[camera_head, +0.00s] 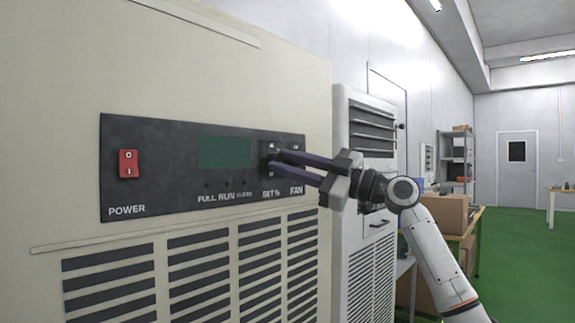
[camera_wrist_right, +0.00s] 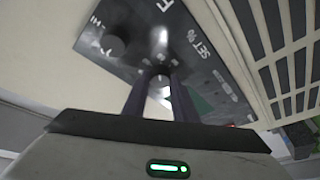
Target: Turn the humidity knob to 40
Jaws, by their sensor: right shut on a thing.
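The dark control panel (camera_head: 150,200) is on the front of a beige cabinet. The humidity knob is the dark one above the "SET %" label (camera_head: 271,194); in the head view my gripper mostly covers it. My right gripper (camera_head: 272,164) reaches in from the right with its two dark fingers at that knob. In the right wrist view the fingertips (camera_wrist_right: 159,80) are shut on the knob, whose pointer and scale I cannot read. The green display (camera_head: 224,152) shows no readable number. My left gripper is not in view.
The fan knob (camera_wrist_right: 115,46) sits close beside the gripped knob. A red power switch (camera_head: 128,163) is at the panel's left. A white louvred cabinet (camera_head: 368,130) stands just right of the beige one. Cardboard boxes (camera_head: 444,213) and open green floor lie farther right.

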